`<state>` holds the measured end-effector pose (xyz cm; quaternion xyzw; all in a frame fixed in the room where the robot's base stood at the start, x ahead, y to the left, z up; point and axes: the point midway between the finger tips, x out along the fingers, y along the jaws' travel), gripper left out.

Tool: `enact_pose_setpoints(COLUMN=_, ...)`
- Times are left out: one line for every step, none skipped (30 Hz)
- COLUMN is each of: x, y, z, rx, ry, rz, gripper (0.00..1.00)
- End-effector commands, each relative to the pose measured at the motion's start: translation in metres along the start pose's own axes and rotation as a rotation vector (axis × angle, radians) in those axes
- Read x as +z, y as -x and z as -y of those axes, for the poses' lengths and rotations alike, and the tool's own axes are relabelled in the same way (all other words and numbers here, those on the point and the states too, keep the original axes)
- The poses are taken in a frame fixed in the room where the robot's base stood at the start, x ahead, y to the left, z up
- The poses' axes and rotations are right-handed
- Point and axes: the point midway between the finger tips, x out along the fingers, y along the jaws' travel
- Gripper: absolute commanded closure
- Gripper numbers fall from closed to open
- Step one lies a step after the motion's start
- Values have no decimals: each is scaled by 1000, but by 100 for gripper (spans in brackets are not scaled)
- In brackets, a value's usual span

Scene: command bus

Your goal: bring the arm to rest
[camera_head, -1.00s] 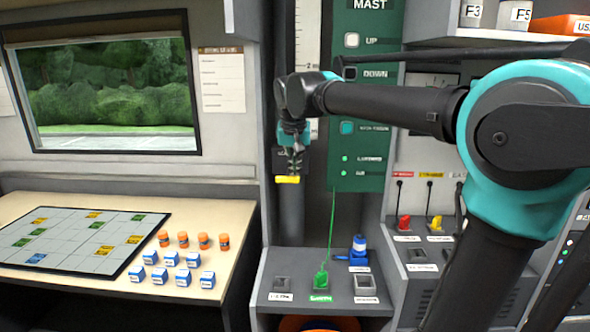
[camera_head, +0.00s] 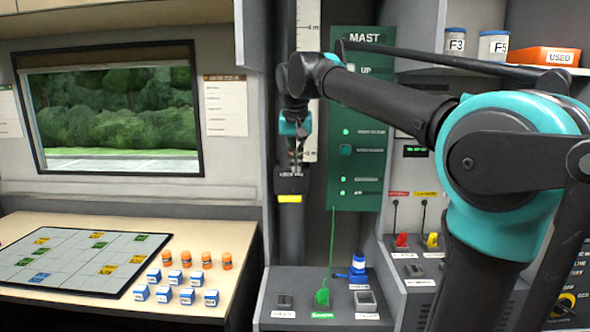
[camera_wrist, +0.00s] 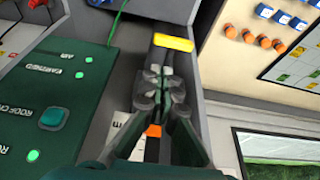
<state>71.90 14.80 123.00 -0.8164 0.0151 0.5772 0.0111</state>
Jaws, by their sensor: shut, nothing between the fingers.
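My gripper (camera_head: 297,160) hangs from the arm in front of the grey mast column, left of the green MAST panel (camera_head: 359,140). Its fingers are together and empty; they also show in the wrist view (camera_wrist: 160,80). Just below the fingertips are a dark label partly reading LOCK and a yellow piece (camera_head: 290,198) on the column. The yellow piece lies beyond the fingertips in the wrist view (camera_wrist: 173,42), with a visible gap. My arm crosses the MAST panel and hides part of its buttons.
A grey console (camera_head: 325,280) below holds a green plug (camera_head: 322,297) with a cable and a blue plug (camera_head: 357,268). The desk at left holds a grid board (camera_head: 80,258), several blue blocks and orange cylinders. A shelf at upper right holds canisters and an orange USED box (camera_head: 544,56).

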Motion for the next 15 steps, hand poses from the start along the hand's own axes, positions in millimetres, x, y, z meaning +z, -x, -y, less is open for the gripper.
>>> enact_pose_setpoints(x=0, y=0, z=0, rx=0, ry=0, rz=0, gripper=100)
enact_pose_setpoints(x=0, y=0, z=0, rx=0, ry=0, rz=0, gripper=100)
enact_pose_setpoints(x=0, y=0, z=0, rx=0, ry=0, rz=0, gripper=100)
enact_pose_setpoints(x=0, y=0, z=0, rx=0, ry=0, rz=0, gripper=100)
enact_pose_setpoints(x=0, y=0, z=0, rx=0, ry=0, rz=0, gripper=100)
enact_pose_setpoints(x=0, y=-1, z=-1, rx=0, ry=0, rz=0, gripper=100)
enact_pose_setpoints(x=1, y=-3, z=-2, rx=0, ry=-1, rz=0, gripper=100)
enact_pose_setpoints(x=2, y=-6, z=-4, rx=0, ry=-1, rz=0, gripper=100)
enact_pose_setpoints(x=4, y=-13, z=-8, rx=0, ry=-1, rz=0, gripper=100)
enact_pose_setpoints(x=7, y=-20, z=-12, rx=0, ry=-1, rz=0, gripper=100)
enact_pose_setpoints(x=10, y=-28, z=-17, rx=-1, ry=-1, rz=0, gripper=100)
enact_pose_setpoints(x=16, y=-42, z=-25, rx=-2, ry=-1, rz=0, gripper=100)
enact_pose_setpoints(x=22, y=-53, z=-32, rx=-2, ry=-1, rz=0, gripper=100)
enact_pose_setpoints(x=29, y=-66, z=-40, rx=-2, ry=0, rz=0, gripper=100)
enact_pose_setpoints(x=39, y=-84, z=-51, rx=-3, ry=0, rz=-1, gripper=100)
